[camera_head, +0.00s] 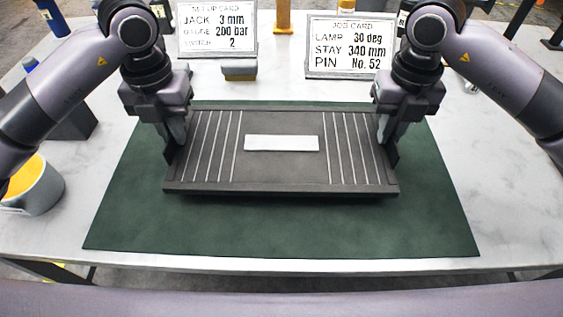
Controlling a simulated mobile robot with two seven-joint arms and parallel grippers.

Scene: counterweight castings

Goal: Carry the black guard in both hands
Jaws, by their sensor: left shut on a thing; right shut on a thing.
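The black guard (281,168) is a flat dark panel with pale stripes near both ends and a white label in the middle. It is over the green mat (280,235). A dark shadow shows under its front edge, and I cannot tell whether it touches the mat. My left gripper (176,142) is shut on the guard's left end. My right gripper (388,145) is shut on its right end. The guard looks level. The fingertips are partly hidden by the guard's ends.
A grey cup, yellow inside (33,190), stands at the left. The mat's front part and the table's right side are clear.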

